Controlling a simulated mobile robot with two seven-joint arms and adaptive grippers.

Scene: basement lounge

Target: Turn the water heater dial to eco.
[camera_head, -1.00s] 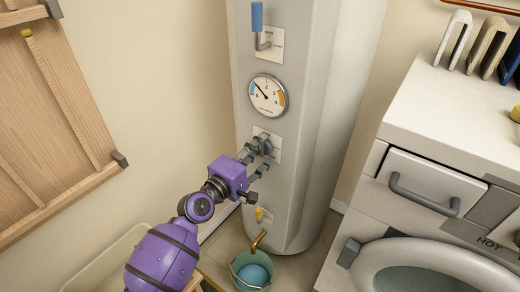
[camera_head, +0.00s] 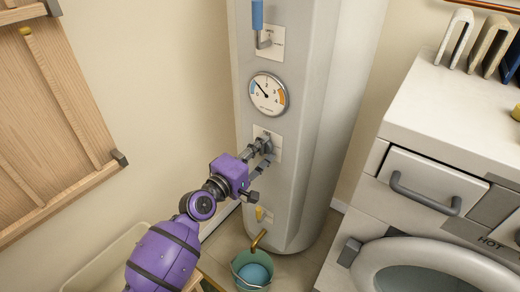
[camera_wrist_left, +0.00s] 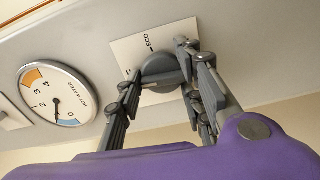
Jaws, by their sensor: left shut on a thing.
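The water heater (camera_head: 310,110) is a tall pale cylinder in the middle of the head view. Its round grey dial (camera_wrist_left: 158,70) sits on a white plate (camera_wrist_left: 128,50); ECO is printed at the plate's upper edge in the left wrist view. My left gripper (camera_head: 264,152), on a purple arm, is shut on the dial, with a finger on each side. The fingers hide much of the dial in the head view. My right gripper is not in view.
A round gauge (camera_head: 268,94) is above the dial, and a blue-handled lever (camera_head: 258,20) above that. Below are a brass spout (camera_head: 259,239) and a green bucket (camera_head: 240,272). A white cabinet (camera_head: 440,115) stands to the right; a wooden panel (camera_head: 60,110) is at left.

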